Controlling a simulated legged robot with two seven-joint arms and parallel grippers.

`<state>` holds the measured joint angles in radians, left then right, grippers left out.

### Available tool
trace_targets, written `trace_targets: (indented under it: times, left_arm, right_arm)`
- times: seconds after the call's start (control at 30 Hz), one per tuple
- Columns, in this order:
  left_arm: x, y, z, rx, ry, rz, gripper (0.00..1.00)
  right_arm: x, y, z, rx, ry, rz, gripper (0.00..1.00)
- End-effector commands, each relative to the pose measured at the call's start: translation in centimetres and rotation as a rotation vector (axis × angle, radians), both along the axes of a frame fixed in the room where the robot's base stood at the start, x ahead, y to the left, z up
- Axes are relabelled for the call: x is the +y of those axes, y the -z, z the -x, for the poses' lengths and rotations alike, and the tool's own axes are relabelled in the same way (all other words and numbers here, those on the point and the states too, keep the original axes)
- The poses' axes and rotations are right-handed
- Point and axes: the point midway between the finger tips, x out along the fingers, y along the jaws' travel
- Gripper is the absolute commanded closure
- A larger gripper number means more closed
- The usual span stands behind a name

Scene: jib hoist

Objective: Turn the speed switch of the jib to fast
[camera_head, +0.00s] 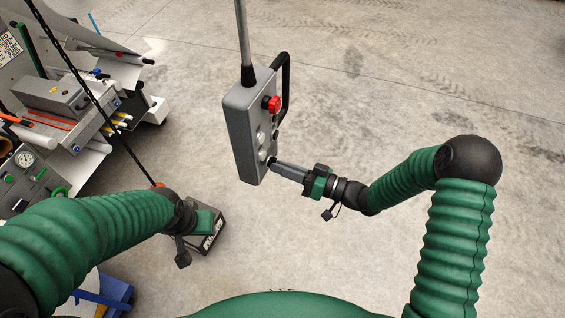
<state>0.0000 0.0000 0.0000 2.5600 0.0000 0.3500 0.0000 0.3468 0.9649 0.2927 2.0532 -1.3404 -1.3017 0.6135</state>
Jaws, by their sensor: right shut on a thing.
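The grey control pendant (241,125) of the jib hangs from a pole in the middle of the head view, with a black handle (286,78) on its right side. Its front has a red button (272,103) near the top and pale round controls below. My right gripper (274,163) is at the pendant's lower right edge, shut on a small dark switch there. The switch is mostly hidden by the fingertips, so its setting cannot be read. My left gripper (204,221) is low at centre left; its fingers cannot be made out.
A dark block (208,241) is below my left gripper. A black chain (92,96) slopes down behind my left arm. A cluttered workbench (62,110) with tools and a gauge fills the left. The concrete floor (430,75) at the upper right is clear.

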Motion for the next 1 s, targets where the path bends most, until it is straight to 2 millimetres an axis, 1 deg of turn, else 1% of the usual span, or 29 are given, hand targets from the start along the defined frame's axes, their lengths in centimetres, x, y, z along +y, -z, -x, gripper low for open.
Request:
trace_targets:
  times: [0.03, 0.2, 0.43, 1.0]
  left_arm:
    - [0.0, -0.5, 0.0, 0.0, 0.0, 0.0, 0.62]
    - [0.0, -1.1, 0.0, 0.0, 0.0, 0.0, 0.62]
    - [0.0, -1.4, 0.0, 0.0, 0.0, 0.0, 0.62]
    - [0.0, -1.5, 0.0, 0.0, 0.0, 0.0, 0.62]
  right_arm:
    - [0.1, -0.8, -0.2, 0.022, 0.001, -0.025, 1.0]
    - [0.1, -0.7, -0.2, 0.12, 0.001, -0.071, 1.0]
    - [0.1, -0.6, -0.1, 0.204, -0.001, -0.11, 1.0]
    - [0.1, -0.5, -0.1, 0.236, -0.001, -0.124, 1.0]
